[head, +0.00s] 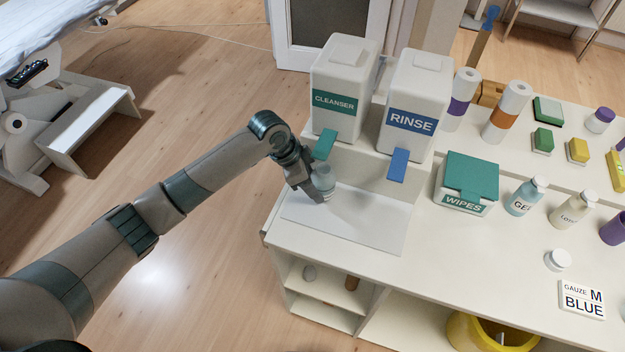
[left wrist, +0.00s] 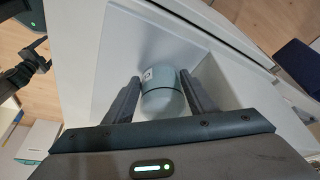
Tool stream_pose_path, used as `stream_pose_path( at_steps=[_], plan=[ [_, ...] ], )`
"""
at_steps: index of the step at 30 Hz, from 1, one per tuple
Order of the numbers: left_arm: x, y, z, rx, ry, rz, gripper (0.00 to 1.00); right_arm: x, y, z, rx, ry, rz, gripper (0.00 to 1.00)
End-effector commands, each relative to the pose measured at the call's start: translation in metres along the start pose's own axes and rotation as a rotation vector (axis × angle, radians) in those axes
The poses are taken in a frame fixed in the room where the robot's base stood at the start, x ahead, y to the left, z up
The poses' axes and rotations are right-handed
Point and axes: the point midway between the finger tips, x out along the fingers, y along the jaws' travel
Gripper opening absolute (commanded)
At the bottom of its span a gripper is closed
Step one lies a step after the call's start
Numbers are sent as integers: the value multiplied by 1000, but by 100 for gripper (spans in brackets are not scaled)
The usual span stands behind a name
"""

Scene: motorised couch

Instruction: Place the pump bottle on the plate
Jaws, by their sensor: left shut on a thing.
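My left gripper (head: 318,190) is shut on a pale grey-green bottle (head: 325,180), just in front of the cleanser dispenser. In the left wrist view the bottle (left wrist: 162,94) lies between both fingers and shows a small white label and a dark band. No pump top can be made out on it. The white plate (head: 375,231) is a thin flat panel at the left end of the counter. The bottle is over its back left part; I cannot tell whether it touches it. My right gripper is not in the head view.
The cleanser dispenser (head: 340,88) and rinse dispenser (head: 413,105) stand behind the plate. A wipes box (head: 468,180), gel bottle (head: 525,196) and lotion bottle (head: 573,210) stand to the right. In the left wrist view a dark part (left wrist: 22,72) with a green light may be my right gripper.

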Motion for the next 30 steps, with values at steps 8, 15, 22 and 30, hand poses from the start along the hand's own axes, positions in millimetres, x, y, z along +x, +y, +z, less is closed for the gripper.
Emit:
stream_pose_path(
  at_steps=[8, 15, 22, 30],
  plan=[
    [1, 0, 0, 0, 1, 0, 23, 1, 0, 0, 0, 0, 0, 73],
    [2, 0, 1, 0, 0, 0, 70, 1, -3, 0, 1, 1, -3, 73],
    [1, 0, 1, 0, 0, 0, 70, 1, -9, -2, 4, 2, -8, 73],
    [-15, -2, 1, 1, 2, -3, 70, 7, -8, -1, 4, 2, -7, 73]
  ],
)
